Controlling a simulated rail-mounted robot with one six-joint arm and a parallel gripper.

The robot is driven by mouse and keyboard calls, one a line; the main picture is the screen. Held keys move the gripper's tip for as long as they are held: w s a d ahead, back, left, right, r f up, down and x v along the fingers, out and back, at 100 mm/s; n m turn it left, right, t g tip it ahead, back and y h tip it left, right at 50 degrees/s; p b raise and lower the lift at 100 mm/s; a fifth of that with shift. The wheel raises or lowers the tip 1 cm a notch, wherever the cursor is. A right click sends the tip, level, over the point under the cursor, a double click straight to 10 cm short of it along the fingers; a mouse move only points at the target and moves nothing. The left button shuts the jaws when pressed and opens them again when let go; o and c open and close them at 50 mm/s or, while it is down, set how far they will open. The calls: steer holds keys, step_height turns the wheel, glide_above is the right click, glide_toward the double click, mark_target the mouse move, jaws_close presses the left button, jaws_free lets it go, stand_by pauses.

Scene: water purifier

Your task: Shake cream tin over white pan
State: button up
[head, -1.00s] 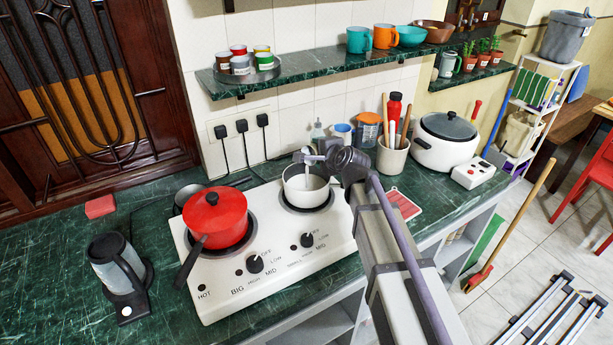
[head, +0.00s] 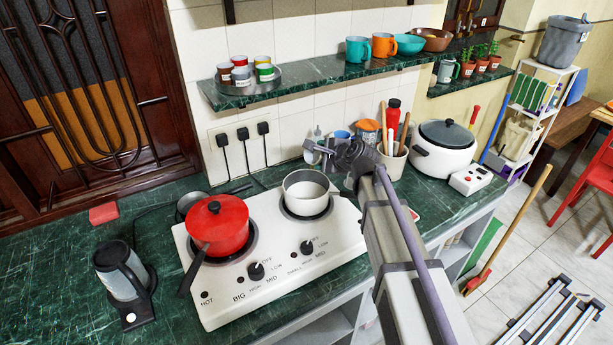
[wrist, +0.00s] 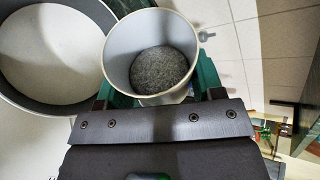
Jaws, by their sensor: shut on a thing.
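My gripper (head: 326,152) is shut on the cream tin, a pale, open-topped tin (wrist: 150,42). In the wrist view the two green fingers (wrist: 155,92) press its sides. I look into its mouth and see grey, grainy contents at the bottom. In the head view the tin (head: 311,151) is small and partly hidden by the gripper. The white pan (head: 305,194) sits on the right burner of the white stove, below the tin. In the wrist view the pan (wrist: 50,55) is at the left, beside the tin; its visible floor is pale.
A red lidded pot (head: 217,227) stands on the left burner of the stove (head: 285,290). A utensil crock (head: 393,162) and a white cooker (head: 443,150) stand to the right. A green shelf (head: 325,80) with tins and mugs hangs above the counter.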

steer(key=shift+a+f, duration=0.1)
steer(key=shift+f, duration=0.45)
steer(key=shift+f+m+g+y+b, duration=0.4)
steer(key=shift+f+m+g+b, duration=0.15)
steer(key=shift+m+b, duration=0.15)
steer(key=shift+w+r+m+g+y+p, duration=0.2)
steer(key=shift+r+m+g+p, duration=0.1)
steer(key=shift+r+p, duration=0.2)
steer(key=shift+w+r+m+g+y+p, duration=0.1)
steer(key=shift+r+m+g+y+p, duration=0.15)
steer(key=shift+r+p, duration=0.25)
steer(key=shift+w+d+f+m+g+y+b, duration=0.2)
steer(key=shift+d+f+m+b, duration=0.1)
steer(key=shift+f+b, duration=0.3)
steer(key=shift+w+d+f+m+g+y+b, duration=0.1)
steer(key=shift+w+d+f+m+y+b, duration=0.15)
steer(key=shift+f+b, duration=0.35)
steer(key=shift+w+d+r+m+y+p, duration=0.15)
steer(key=shift+w+d+r+m+p, duration=0.1)
steer(key=shift+r+p, duration=0.15)
steer(key=shift+w+d+r+m+y+p, duration=0.15)
steer(key=shift+d+r+p, duration=0.1)
steer(key=shift+r, duration=0.25)
steer(key=m+g+y+b, duration=0.1)
steer(key=w+d+f+m+g+y+b, duration=0.1)
steer(key=b, duration=0.1)
steer(key=shift+f, duration=0.3)
